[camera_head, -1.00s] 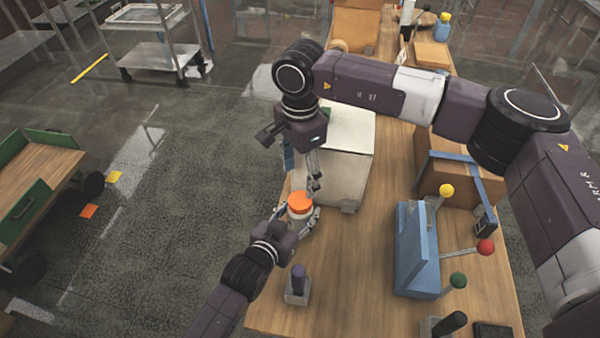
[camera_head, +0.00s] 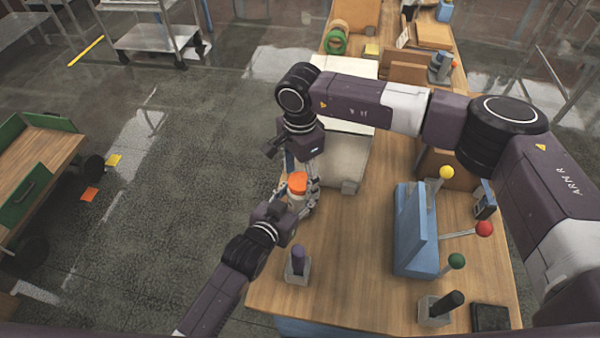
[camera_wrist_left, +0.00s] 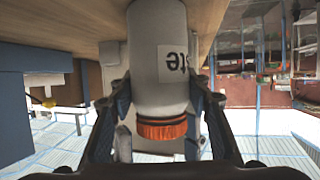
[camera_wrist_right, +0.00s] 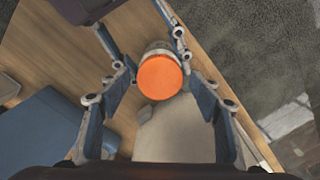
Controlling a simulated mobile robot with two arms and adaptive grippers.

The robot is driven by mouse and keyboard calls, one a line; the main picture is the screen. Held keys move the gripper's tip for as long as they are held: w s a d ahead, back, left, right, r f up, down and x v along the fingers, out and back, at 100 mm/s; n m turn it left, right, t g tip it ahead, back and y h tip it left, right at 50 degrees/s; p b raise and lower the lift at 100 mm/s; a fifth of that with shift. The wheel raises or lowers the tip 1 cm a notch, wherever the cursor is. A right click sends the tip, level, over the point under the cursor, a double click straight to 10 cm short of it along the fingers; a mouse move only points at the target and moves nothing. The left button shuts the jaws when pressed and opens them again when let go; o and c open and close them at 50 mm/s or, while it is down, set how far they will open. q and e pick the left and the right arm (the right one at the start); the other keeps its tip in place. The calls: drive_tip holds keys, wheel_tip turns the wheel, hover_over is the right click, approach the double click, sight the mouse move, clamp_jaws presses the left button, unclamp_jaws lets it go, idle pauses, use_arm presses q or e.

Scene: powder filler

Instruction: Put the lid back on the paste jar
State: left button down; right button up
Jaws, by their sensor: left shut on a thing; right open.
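The paste jar (camera_wrist_left: 165,75) is a pale cylinder with part of a printed label showing in the left wrist view. The orange lid (camera_head: 298,183) sits on its mouth; in the left wrist view its ribbed edge (camera_wrist_left: 162,130) has a thin dark band beside it. I cannot tell whether it is tight. My left gripper (camera_head: 296,199) is shut around the jar, over the table's left edge. My right gripper (camera_head: 309,177) is open just above the jar. In the right wrist view the round lid top (camera_wrist_right: 159,77) lies between its spread fingers, apparently untouched.
A pale box (camera_head: 345,160) stands close behind the jar. A purple-handled holder (camera_head: 298,264) is at the table's near left. A blue lever stand (camera_head: 413,235) with coloured knobs is to the right. Bare wooden tabletop (camera_head: 350,255) lies between them.

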drive_tip(key=c, duration=1.2)
drive_tip(key=m, duration=0.3)
drive_tip(key=shift+m, duration=0.4)
drive_tip(key=shift+c, duration=0.3)
drive_tip(key=m, duration=0.3)
drive_tip(key=shift+m, duration=0.4)
drive_tip(key=m, duration=0.7)
drive_tip(key=o, duration=1.3)
drive_tip(key=shift+r, duration=2.25)
